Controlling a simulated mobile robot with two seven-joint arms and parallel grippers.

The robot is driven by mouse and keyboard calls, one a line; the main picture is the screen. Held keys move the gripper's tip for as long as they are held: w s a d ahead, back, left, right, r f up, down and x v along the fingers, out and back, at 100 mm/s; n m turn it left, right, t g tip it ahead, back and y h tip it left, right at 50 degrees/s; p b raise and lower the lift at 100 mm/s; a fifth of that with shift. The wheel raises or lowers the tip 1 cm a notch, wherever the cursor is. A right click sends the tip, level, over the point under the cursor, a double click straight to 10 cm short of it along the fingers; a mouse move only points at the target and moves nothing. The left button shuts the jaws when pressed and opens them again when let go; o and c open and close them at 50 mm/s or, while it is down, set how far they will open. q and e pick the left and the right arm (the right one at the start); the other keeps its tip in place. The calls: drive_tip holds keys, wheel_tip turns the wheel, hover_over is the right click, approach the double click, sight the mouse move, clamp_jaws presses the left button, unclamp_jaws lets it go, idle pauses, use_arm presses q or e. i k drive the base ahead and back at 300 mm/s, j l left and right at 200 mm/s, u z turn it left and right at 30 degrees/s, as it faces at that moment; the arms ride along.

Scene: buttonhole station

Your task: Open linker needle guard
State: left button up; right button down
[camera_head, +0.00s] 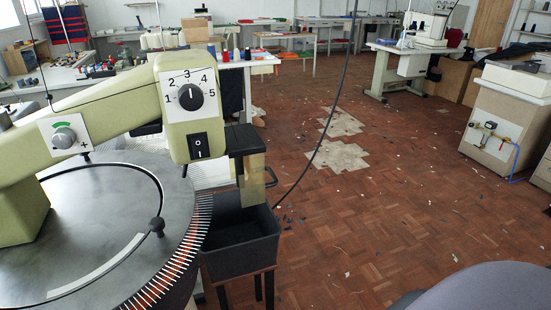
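The pale green linker (100,115) stands at the left, its arm reaching over a round grey dial plate (100,225) with needles (172,265) along the rim. Its head has a numbered black knob (190,97) and a black rocker switch (198,146). A dark block (246,139) sits at the right of the head, with a translucent amber flap (252,178) hanging down below it. This looks like the needle guard, its flap hanging over the rim side, but I cannot be sure. Neither of my grippers shows.
A black open bin (240,240) on a stand is below the flap. A thin black cable (335,110) hangs down to the right of the linker. A grey rounded shape (485,287) fills the lower right corner. The parquet floor (400,200) between is mostly open, with small scraps.

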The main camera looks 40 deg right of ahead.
sight(256, 168)
drive_tip(key=l, duration=1.4)
drive_tip(key=i+l+z, duration=0.1)
drive_tip(key=z, duration=0.35)
drive_tip(key=i+l+z, duration=0.1)
drive_tip(key=z, duration=0.4)
